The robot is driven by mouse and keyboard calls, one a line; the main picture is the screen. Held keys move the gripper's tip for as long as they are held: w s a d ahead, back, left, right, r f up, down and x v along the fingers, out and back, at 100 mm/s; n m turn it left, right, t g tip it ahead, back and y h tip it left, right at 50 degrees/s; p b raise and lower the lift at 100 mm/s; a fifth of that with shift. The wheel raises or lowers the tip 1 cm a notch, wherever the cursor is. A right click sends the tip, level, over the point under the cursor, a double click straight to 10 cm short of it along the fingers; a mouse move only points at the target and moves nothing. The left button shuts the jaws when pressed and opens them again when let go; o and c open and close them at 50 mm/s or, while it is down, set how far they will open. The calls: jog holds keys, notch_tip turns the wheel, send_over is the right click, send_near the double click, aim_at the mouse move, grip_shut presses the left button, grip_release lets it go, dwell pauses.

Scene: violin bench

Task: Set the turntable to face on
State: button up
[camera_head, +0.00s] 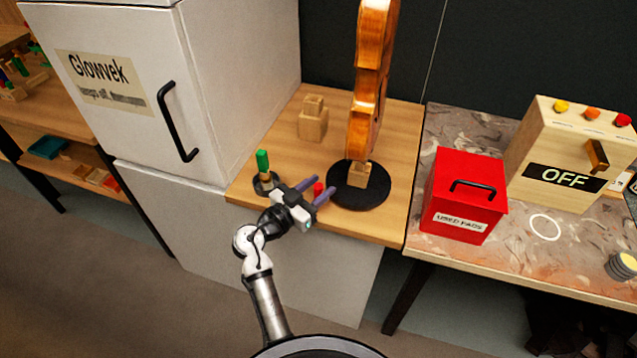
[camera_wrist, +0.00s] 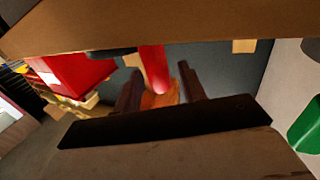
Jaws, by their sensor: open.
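The turntable is a black disc (camera_head: 376,196) on the wooden bench, right of my gripper. The violin (camera_head: 369,80) stands upright on it in a small wooden block (camera_head: 357,175) and shows narrow, nearly edge-on, in the head view. A red peg (camera_head: 318,188) stands at the turntable's left edge; I cannot tell whether it is fixed to the disc. My gripper (camera_head: 322,188) is open, with its fingers reaching around the red peg. In the wrist view the red peg (camera_wrist: 153,67) shows between the two dark fingers (camera_wrist: 160,80), with a gap at least on the right.
A green peg (camera_head: 262,161) on a dark round base stands just left of my gripper. A stepped wooden block (camera_head: 313,120) sits behind. A white cabinet (camera_head: 235,60) bounds the left. A red used-pads box (camera_head: 464,210) and an OFF box (camera_head: 570,150) stand on the right table.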

jog(key=shift+w+d, duration=0.15)
jog(key=shift+w, duration=0.05)
grip_shut()
